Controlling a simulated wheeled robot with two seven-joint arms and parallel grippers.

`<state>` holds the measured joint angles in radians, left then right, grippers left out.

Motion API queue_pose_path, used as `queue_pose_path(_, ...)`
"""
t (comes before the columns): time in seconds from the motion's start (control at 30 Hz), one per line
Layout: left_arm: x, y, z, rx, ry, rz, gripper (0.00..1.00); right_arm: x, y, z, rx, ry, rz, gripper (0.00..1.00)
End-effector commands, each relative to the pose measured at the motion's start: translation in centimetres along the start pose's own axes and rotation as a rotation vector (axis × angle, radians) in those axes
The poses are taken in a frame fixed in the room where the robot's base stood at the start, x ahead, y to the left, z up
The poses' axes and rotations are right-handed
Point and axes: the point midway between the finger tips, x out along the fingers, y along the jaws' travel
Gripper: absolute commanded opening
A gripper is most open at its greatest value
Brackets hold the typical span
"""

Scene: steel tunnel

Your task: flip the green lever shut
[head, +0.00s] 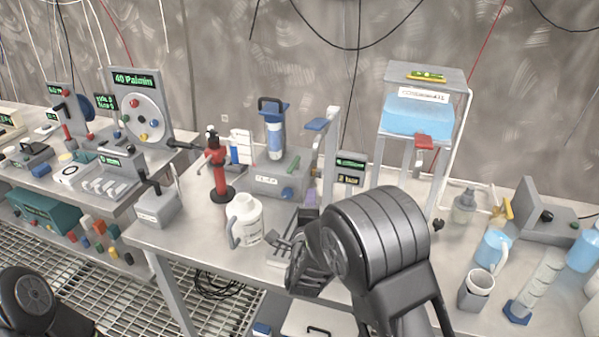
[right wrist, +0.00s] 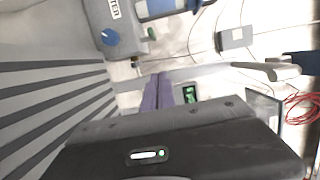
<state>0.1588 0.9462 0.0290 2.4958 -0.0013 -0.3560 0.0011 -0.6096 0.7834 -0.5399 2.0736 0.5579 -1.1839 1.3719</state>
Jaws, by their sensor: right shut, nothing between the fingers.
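The green lever (head: 294,165) is a small handle at the right side of a grey box (head: 262,184) with a white label, a blue knob and a blue upright cylinder. It also shows in the right wrist view (right wrist: 151,33), beside the blue knob (right wrist: 108,38). My right gripper (head: 310,198) is in front of the box, low and to the right of the lever and apart from it. Its two purple fingers (right wrist: 158,80) are together and empty. My left gripper is out of view; only part of my left arm shows at lower left.
A white jug (head: 245,222) and a red stand (head: 218,172) are left of my right gripper. A post with a blue handle (head: 317,125) rises just behind it. A blue water tank (head: 415,118) stands to the right. Beakers and a cylinder (head: 538,280) fill the right bench.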

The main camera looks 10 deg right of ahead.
Motion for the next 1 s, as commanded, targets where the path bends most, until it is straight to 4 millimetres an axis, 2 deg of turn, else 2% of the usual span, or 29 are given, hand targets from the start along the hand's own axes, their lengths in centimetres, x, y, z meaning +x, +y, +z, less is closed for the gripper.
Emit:
queue_pose_path(0.27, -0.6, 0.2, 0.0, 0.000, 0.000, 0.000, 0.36, 2.0, -0.1, -0.1, -0.001, 0.002, -0.001, 0.00)
queue_pose_path(0.7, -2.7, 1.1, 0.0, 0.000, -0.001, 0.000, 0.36, 10.3, -0.2, 0.0, -0.004, 0.000, -0.001, 0.00)
queue_pose_path(0.8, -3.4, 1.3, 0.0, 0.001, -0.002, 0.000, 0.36, 10.5, -0.3, 2.0, -0.001, -0.003, -0.001, 0.00)
queue_pose_path(1.0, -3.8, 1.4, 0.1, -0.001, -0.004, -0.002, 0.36, 10.9, -0.1, 3.6, -0.001, 0.000, 0.000, 0.00)
